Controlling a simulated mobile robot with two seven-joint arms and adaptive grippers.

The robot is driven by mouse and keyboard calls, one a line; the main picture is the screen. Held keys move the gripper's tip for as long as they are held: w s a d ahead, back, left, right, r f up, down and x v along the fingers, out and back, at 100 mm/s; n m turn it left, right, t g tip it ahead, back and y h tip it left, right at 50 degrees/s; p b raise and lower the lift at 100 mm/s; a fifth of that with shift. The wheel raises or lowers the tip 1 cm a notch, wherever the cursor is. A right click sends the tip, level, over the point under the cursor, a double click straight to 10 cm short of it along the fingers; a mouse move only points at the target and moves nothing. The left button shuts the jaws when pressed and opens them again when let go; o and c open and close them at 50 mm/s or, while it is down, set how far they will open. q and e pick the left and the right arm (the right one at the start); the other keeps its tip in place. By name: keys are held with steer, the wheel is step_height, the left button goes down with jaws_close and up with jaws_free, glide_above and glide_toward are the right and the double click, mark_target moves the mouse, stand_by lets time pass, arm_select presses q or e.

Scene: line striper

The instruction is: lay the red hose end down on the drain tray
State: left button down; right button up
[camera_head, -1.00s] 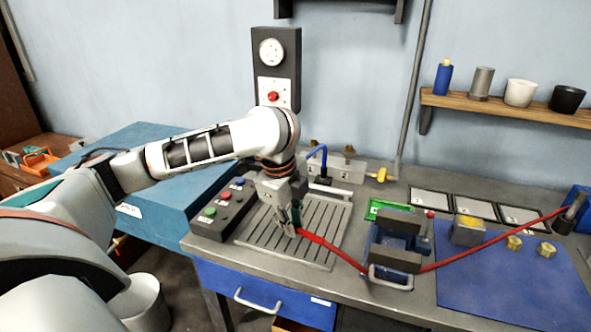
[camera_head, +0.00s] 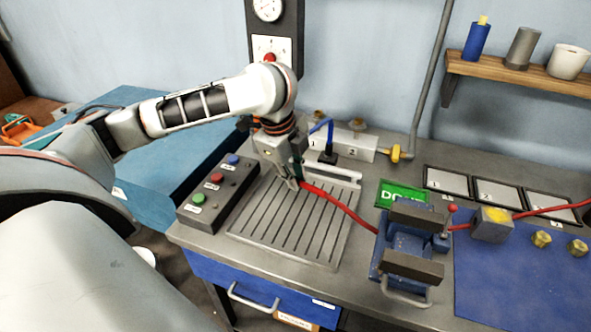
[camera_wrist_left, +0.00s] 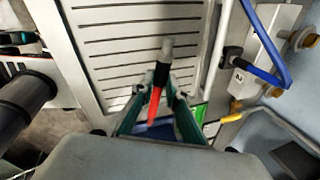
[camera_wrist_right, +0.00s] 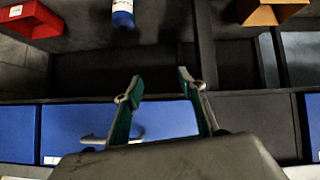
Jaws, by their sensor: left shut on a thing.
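The drain tray (camera_head: 322,248) is a grey slatted panel on the bench; its slats also fill the upper left wrist view (camera_wrist_left: 95,48). My left gripper (camera_head: 293,184) shows over the tray's back part in the head view. It is shut on the red hose (camera_head: 338,205), close to its end. In the left wrist view the hose end (camera_wrist_left: 166,50) has a grey tip and black collar, pointing out past the fingers (camera_wrist_left: 160,92) over the slats. Any gap between it and the tray is hard to judge. My right gripper (camera_wrist_right: 160,84) is open and empty, in the right wrist view only.
A button box (camera_head: 213,196) stands left of the tray. A blue vise-like fixture (camera_head: 405,250) stands to the right, with the hose passing it. A manifold (camera_head: 345,143) with a blue hose (camera_head: 321,127) is behind. The front slats are clear.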

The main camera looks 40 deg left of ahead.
arm_select(q)
steer(key=shift+f, duration=3.9)
steer(key=c, duration=1.9)
jaws_free()
steer(key=v, duration=1.2)
